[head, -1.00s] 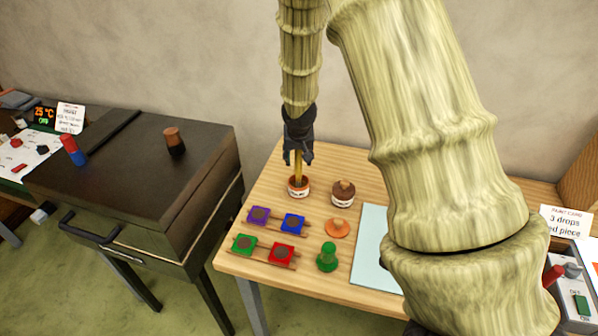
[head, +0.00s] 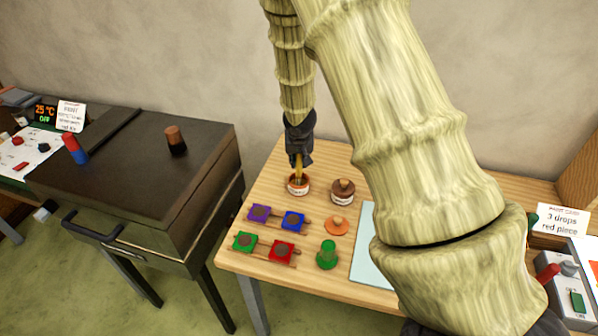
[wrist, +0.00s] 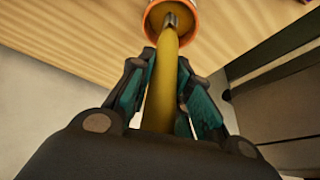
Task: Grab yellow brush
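The yellow brush (wrist: 162,85) stands upright with its lower end at the mouth of an orange-rimmed pot (head: 298,189) with a white label. Its tip is hidden in the pot. My gripper (head: 298,160) is above the pot, pointing down. In the wrist view, the two fingers (wrist: 166,65) lie close against both sides of the yellow handle and look shut on it. The handle also shows below the fingers in the head view (head: 298,173).
A brown-lidded jar (head: 343,191) stands right of the pot. In front lie several coloured squares on strips, an orange disc (head: 335,225) and a green piece (head: 327,254). A pale sheet (head: 371,264) lies right. A dark box (head: 130,170) stands left, across a gap.

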